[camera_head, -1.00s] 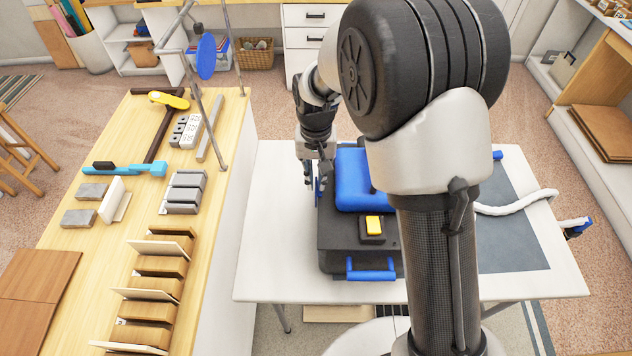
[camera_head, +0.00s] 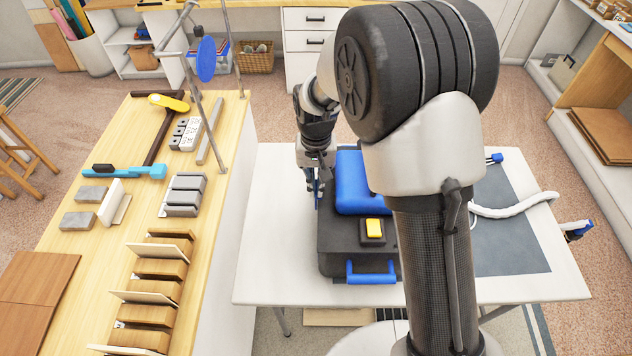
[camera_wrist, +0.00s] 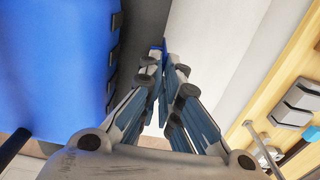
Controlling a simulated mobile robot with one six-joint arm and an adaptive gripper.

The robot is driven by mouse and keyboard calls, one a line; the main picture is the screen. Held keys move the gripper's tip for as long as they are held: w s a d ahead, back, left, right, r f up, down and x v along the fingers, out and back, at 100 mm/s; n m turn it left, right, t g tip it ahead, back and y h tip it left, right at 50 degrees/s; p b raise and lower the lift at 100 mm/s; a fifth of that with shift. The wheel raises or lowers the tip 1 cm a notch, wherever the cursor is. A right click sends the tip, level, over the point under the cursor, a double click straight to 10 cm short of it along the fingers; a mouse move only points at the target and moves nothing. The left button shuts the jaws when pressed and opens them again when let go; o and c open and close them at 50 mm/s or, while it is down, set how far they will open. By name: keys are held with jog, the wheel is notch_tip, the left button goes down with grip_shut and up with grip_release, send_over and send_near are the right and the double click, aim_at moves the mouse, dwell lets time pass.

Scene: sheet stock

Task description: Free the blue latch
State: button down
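A dark case (camera_head: 340,262) with a raised blue part on top (camera_head: 362,190) stands on the white table. The blue latch (camera_head: 318,197) is a thin blue strip at the case's left side, mostly hidden by my fingers. My gripper (camera_head: 313,184) points down at that side. In the wrist view my gripper's fingers (camera_wrist: 163,66) converge, with their tips close together and a small piece of the blue latch (camera_wrist: 157,46) between them. The fingers look shut on it. The blue part's side (camera_wrist: 55,60) fills the left of that view.
The case also has a yellow button (camera_head: 374,228) and a blue front handle (camera_head: 371,272). A wooden workbench (camera_head: 216,215) with tools and sheet racks stands close on the left. A white hose (camera_head: 515,210) lies on the right of the table. My arm hides the case's right side.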

jog(key=a+f+h+b, duration=0.4)
jog(key=a+f+h, duration=0.3)
jog(key=a+h, duration=0.1)
jog(key=shift+f+h, duration=0.35)
jog(key=shift+h, duration=0.25)
jog(key=c, duration=2.1)
grip_release()
jog(key=shift+w+a, duration=0.1)
jog(key=shift+r, duration=0.1)
